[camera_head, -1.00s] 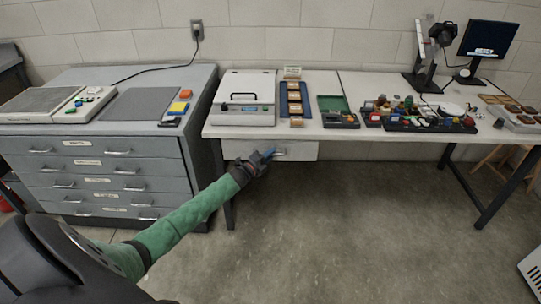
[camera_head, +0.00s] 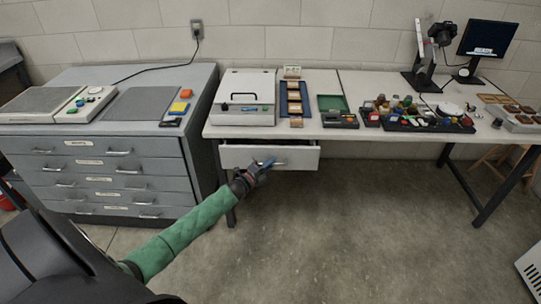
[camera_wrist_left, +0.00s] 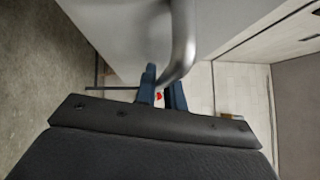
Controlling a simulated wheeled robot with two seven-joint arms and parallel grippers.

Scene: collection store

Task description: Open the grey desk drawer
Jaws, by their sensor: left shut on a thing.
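The grey desk drawer (camera_head: 300,158) hangs under the left end of the white-topped desk. It is pulled partly out, and a strip of its inside shows above its front. My left gripper (camera_head: 266,164) is at the middle of the drawer front, its blue fingers shut on the drawer's handle. In the left wrist view the metal handle (camera_wrist_left: 184,40) curves down between the blue fingertips (camera_wrist_left: 161,85), with the drawer front (camera_wrist_left: 120,30) behind it. My right gripper is not in view.
A grey cabinet (camera_head: 100,180) with several shallow drawers stands left of the desk. The desk top (camera_head: 330,134) carries a white case (camera_head: 245,97), trays and small items. The desk's left leg (camera_head: 231,215) is close to my forearm. The floor (camera_head: 350,230) under the desk is clear.

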